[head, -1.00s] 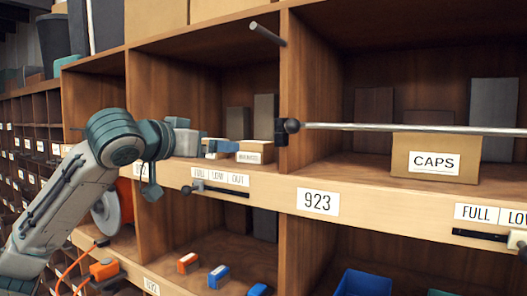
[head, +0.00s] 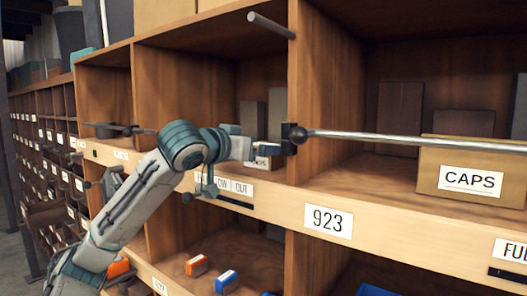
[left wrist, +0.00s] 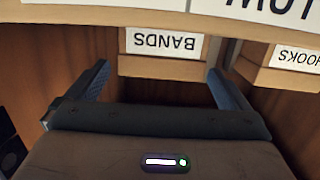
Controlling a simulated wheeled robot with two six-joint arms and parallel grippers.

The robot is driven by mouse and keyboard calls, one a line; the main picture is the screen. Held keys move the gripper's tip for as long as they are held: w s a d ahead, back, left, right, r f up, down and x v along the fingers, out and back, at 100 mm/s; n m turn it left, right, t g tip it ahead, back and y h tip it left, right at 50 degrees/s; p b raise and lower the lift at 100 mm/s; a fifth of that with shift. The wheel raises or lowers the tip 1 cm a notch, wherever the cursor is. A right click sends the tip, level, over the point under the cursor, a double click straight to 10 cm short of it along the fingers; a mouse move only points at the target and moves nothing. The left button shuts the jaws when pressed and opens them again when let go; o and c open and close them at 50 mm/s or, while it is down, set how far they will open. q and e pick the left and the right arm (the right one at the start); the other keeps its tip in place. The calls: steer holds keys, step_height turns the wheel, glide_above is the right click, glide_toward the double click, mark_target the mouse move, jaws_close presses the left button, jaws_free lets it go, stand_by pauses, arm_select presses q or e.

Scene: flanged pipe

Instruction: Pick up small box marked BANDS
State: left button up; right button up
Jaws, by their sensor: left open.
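The small box marked BANDS (left wrist: 163,65) is in the left wrist view with its label upside down, lying between and slightly ahead of the two blue fingertips. In the head view, only part of its label (head: 259,163) shows behind my left gripper (head: 262,148), in the compartment left of the 923 divider. My left gripper also shows in the left wrist view (left wrist: 158,72); it is open, with a finger on each side of the box. Whether the fingers touch the box I cannot tell. My right gripper is not in view.
A box marked HOOKS (left wrist: 275,72) sits close to the right in the left wrist view. A box marked CAPS (head: 472,172) stands in the compartment to the right. A metal rod (head: 410,141) runs across that compartment's front. The shelf's front lip (head: 270,195) lies below the gripper.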

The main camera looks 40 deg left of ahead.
arm_select(q)
steer(key=w, duration=0.1)
steer(key=w+p, duration=0.2)
steer(key=shift+w+a, duration=0.25)
steer(key=shift+w+f+p, duration=0.3)
steer(key=shift+w, duration=0.15)
steer(key=c, duration=1.1)
